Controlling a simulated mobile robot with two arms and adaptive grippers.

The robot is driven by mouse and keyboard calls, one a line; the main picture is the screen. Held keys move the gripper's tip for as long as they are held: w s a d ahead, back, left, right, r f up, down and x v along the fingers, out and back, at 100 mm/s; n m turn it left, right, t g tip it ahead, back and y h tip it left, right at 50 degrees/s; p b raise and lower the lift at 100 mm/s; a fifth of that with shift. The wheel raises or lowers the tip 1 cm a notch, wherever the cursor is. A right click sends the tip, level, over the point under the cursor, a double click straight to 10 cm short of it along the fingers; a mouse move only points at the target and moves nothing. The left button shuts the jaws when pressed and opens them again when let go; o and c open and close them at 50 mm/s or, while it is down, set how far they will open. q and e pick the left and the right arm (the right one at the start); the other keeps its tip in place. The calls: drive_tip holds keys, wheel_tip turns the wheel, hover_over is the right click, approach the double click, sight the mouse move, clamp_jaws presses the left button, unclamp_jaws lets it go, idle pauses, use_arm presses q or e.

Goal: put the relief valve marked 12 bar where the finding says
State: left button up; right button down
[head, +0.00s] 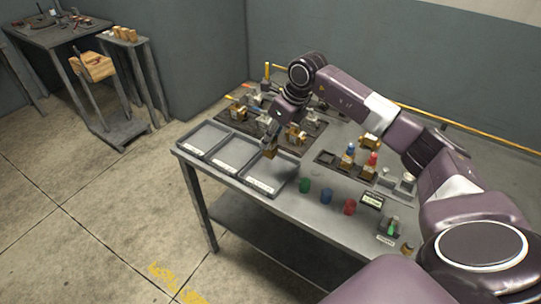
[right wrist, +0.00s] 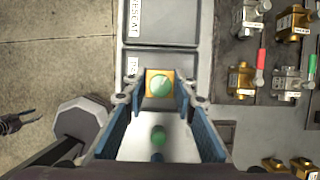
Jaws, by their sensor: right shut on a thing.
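My right gripper (right wrist: 162,97) is shut on a brass relief valve (right wrist: 160,84) with a green round top. The marking on this valve is not readable. In the head view the right gripper (head: 271,146) holds the valve (head: 269,153) over the nearest of three grey trays (head: 262,186). In the right wrist view the tray ahead (right wrist: 158,59) has a label ending in "RESEAT". The label of the tray under the valve is partly hidden by the gripper.
Several brass valves (head: 295,134) stand on a dark board behind the trays. Green (head: 304,185), blue (head: 326,195) and red (head: 349,206) caps stand on the bench right of the trays. A small dark display (head: 371,201) stands beside them. The trays look empty.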

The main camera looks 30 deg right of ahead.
sight(270, 156)
wheel_tip(270, 156, down, 4)
drive_tip(key=shift+w+r+p, duration=0.1)
drive_tip(key=shift+r+p, duration=0.05)
drive_tip(key=shift+p, duration=0.15)
wheel_tip(270, 156, down, 4)
drive_tip(key=shift+r+p, duration=0.1)
drive_tip(key=shift+p, duration=0.45)
drive_tip(key=shift+f, duration=0.4)
drive_tip(key=shift+f, duration=0.1)
drive_tip(key=c, duration=1.6)
unclamp_jaws()
